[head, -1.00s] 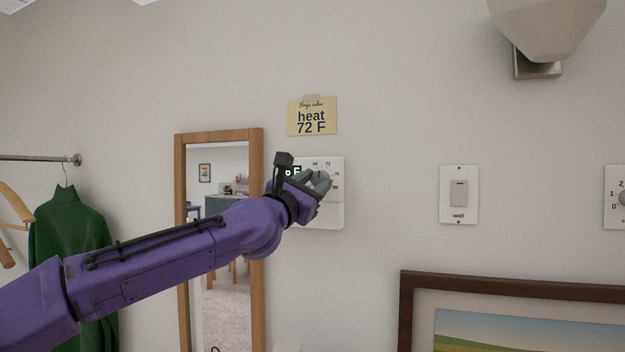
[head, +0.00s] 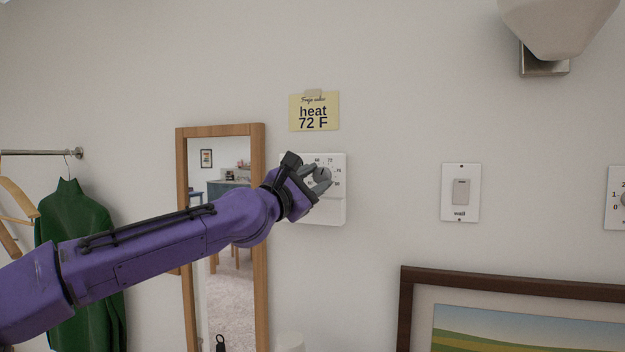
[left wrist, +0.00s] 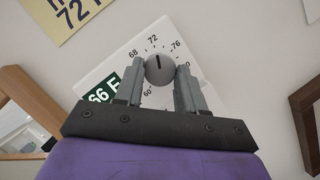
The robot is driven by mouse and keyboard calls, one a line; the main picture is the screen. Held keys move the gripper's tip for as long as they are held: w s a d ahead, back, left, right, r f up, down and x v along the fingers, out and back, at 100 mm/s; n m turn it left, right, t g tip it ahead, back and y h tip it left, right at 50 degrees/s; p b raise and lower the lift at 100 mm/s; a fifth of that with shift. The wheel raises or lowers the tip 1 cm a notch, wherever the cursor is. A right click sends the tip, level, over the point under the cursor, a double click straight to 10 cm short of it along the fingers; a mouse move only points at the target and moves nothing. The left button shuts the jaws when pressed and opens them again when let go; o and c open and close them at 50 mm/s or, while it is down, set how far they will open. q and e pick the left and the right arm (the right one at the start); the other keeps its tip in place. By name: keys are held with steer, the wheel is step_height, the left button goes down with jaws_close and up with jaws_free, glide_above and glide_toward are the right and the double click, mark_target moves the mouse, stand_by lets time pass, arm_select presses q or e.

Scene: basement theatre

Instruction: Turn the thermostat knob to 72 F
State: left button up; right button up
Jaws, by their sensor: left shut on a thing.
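The white thermostat (head: 327,215) is on the wall, below a yellow note (head: 314,111) that reads "heat 72 F". Its round grey knob (head: 322,174) sits in a dial of numbers. My left gripper (head: 321,176) is shut on the knob, partly covering the dial and hiding the display in the head view. In the left wrist view the knob (left wrist: 160,72) is between the two grey fingers, and its dark pointer line points close to the 72 mark. The green display (left wrist: 102,93) there reads about 66 F, partly cut off by a finger. My right gripper is not in view.
A wood-framed mirror (head: 258,260) hangs left of the thermostat, behind my left arm. A wall switch (head: 461,192) and the edge of another dial plate (head: 615,198) are to the right. A framed picture (head: 500,280) is lower right.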

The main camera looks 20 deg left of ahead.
arm_select(q)
steer(key=o, duration=1.1)
steer(key=shift+c, duration=0.2)
steer(key=shift+s, duration=0.1)
steer(key=b+v, duration=0.2)
steer(key=v, duration=0.8)
steer(key=shift+s+b, duration=0.2)
steer(key=shift+b, duration=0.15)
steer(key=shift+a+f, duration=0.1)
